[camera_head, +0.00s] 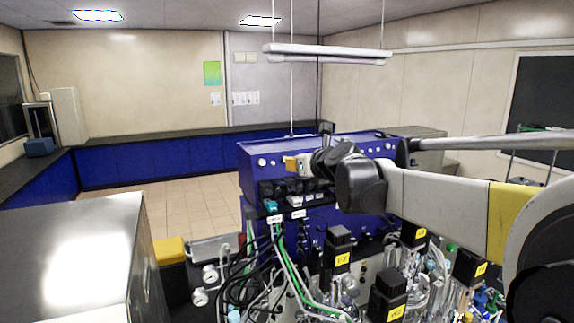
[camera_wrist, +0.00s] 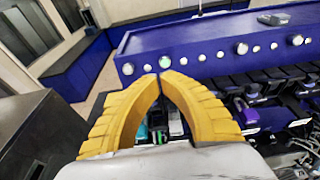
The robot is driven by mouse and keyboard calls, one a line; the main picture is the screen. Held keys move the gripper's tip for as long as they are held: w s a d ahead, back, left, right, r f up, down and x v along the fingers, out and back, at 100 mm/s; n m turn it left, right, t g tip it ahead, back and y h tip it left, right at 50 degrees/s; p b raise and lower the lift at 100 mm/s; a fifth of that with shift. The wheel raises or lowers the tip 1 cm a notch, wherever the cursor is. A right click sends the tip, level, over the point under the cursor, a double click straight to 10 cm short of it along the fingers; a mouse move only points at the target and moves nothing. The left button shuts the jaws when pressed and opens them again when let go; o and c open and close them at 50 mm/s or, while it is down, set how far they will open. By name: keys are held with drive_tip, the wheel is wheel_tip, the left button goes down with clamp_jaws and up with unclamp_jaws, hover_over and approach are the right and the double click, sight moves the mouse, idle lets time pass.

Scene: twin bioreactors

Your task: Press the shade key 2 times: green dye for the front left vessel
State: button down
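A blue control unit (camera_head: 252,179) carries a row of round keys on its upper face. In the wrist view, one round key (camera_wrist: 165,62) looks green and the others near it look white. I cannot tell from labels which is the shade key. My gripper (camera_wrist: 160,76) has its yellow fingers with tips together, just below the green key in the picture; touching or apart is unclear. In the head view my gripper (camera_head: 290,163) is at the unit's front, seen from the side. Glass vessels with black motor heads (camera_head: 339,237) stand in front; the front left vessel's dye is not readable.
Tubing and cables (camera_head: 285,270) crowd the area below the unit. A grey metal cabinet (camera_head: 75,240) stands at left. Dark-topped blue benches (camera_head: 150,160) line the back wall, with open tiled floor (camera_head: 185,205) before them.

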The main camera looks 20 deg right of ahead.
sight(283, 162)
drive_tip(key=v, duration=0.4)
drive_tip(key=shift+s+d+b, duration=0.2)
drive_tip(key=shift+s+b, duration=0.1)
drive_tip(key=shift+b, duration=0.1)
drive_tip(key=shift+b+x, duration=1.2)
drive_tip(key=shift+x, duration=3.8)
drive_tip(key=shift+w, duration=0.15)
drive_tip(key=shift+w+f, duration=0.15)
drive_tip(key=shift+w, duration=0.35)
drive_tip(key=shift+w, duration=0.25)
